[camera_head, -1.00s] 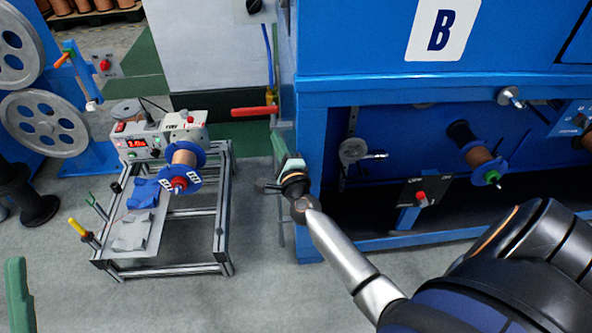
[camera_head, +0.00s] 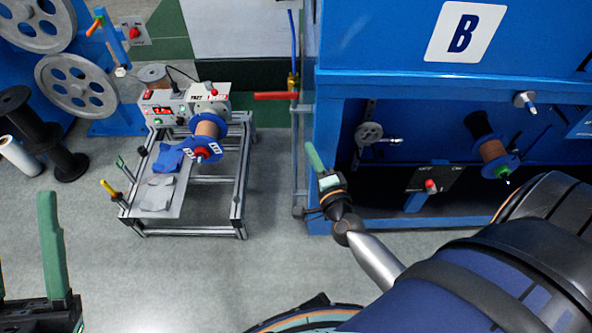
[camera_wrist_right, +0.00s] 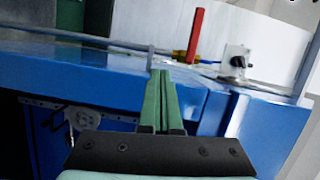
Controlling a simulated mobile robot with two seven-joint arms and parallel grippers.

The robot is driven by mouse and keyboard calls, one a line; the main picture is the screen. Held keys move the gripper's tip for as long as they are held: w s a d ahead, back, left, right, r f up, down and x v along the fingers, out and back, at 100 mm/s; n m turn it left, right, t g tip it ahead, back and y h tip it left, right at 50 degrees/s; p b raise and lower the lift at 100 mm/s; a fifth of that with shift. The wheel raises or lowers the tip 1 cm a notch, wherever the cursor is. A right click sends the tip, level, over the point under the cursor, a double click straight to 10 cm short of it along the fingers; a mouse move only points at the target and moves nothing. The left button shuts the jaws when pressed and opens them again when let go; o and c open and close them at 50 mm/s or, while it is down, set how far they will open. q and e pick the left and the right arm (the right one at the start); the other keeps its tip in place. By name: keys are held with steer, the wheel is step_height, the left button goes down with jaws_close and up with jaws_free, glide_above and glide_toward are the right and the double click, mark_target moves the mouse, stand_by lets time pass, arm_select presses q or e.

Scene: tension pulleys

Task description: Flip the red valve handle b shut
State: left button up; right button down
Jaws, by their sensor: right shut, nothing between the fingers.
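The red valve handle (camera_head: 277,95) sticks out to the left from a brass fitting (camera_head: 293,82) on a thin vertical line beside the blue machine's corner. In the right wrist view the red handle (camera_wrist_right: 196,36) stands up in the picture, ahead and to the right of the fingertips. My right gripper (camera_head: 313,150) is shut and empty, its green fingers pointing up, below and right of the handle and apart from it. Its fingers lie together in the wrist view (camera_wrist_right: 161,78). My left gripper is partly cut off at lower left; one green finger (camera_head: 51,245) shows at the outer end of its body, apparently open.
The blue machine (camera_head: 395,40) marked B fills the right, its corner post close behind my right gripper. A metal-frame bench (camera_head: 240,185) with a spool stands left. Black spools and grey wheels (camera_head: 75,85) are farther left. The floor between is clear.

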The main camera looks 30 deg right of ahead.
arm_select(q)
step_height(320, 180, up, 17)
steer(key=p, duration=1.5)
steer(key=shift+f, duration=0.2)
arm_select(e)
steer(key=s+a+r+n+g+y, duration=0.4)
steer(key=s+a+n+g+y, duration=0.2)
steer(key=s+a+n, duration=0.7)
steer(key=s+n+g, duration=0.1)
steer(key=n, duration=0.5)
steer(key=shift+s+a+n+y, duration=0.2)
steer(key=shift+n+y, duration=0.1)
steer(key=shift+y, duration=0.1)
steer(key=shift+r, duration=0.15)
